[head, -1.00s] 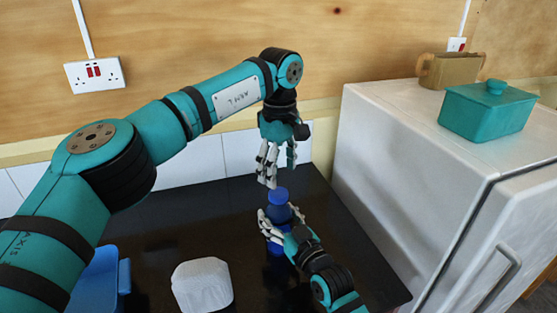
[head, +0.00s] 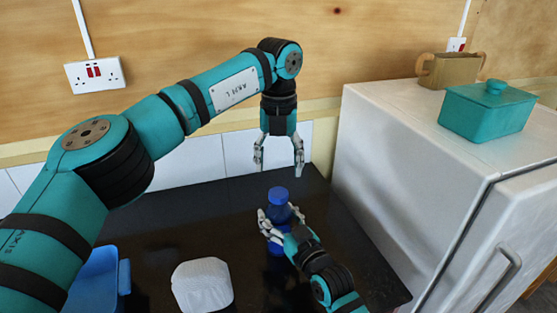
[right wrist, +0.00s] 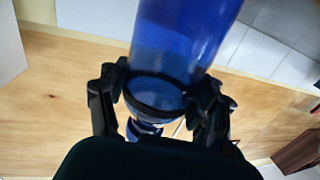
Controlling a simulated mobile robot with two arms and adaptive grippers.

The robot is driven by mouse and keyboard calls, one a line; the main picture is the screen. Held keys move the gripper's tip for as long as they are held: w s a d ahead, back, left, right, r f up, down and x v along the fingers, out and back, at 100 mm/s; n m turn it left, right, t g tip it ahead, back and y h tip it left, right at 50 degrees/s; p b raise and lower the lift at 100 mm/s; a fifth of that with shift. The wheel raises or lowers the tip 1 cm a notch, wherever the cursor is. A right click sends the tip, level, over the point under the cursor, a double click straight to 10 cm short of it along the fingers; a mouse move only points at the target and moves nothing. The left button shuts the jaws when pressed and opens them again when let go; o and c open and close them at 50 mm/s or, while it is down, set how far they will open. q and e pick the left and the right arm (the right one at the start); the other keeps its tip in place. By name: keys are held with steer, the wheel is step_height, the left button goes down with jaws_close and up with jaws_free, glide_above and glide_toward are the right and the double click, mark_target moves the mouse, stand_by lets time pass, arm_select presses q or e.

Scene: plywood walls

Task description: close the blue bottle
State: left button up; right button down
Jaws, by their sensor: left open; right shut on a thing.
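The blue bottle (head: 278,211) stands upright on the dark counter, with a blue cap (head: 278,194) at its top. I cannot tell how tightly the cap sits. My right gripper (head: 282,226) is shut around the bottle's body from the front right and hides part of it. In the right wrist view the bottle (right wrist: 180,40) lies between the black fingers of my right gripper (right wrist: 158,95). My left gripper (head: 279,168) points down just above the cap, open, its two fingers apart left and right, not touching it.
A white ribbed object (head: 202,285) and a blue container (head: 97,280) stand on the counter (head: 160,250) at the front left. A white fridge (head: 400,170) borders the counter on the right, with a teal lidded dish (head: 487,112) and a brown pot (head: 450,71) on top.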

mark_target(278, 193)
arm_select(q)
steer(key=n, duration=0.4)
steer(key=shift+r, duration=0.15)
steer(key=shift+f, duration=4.05)
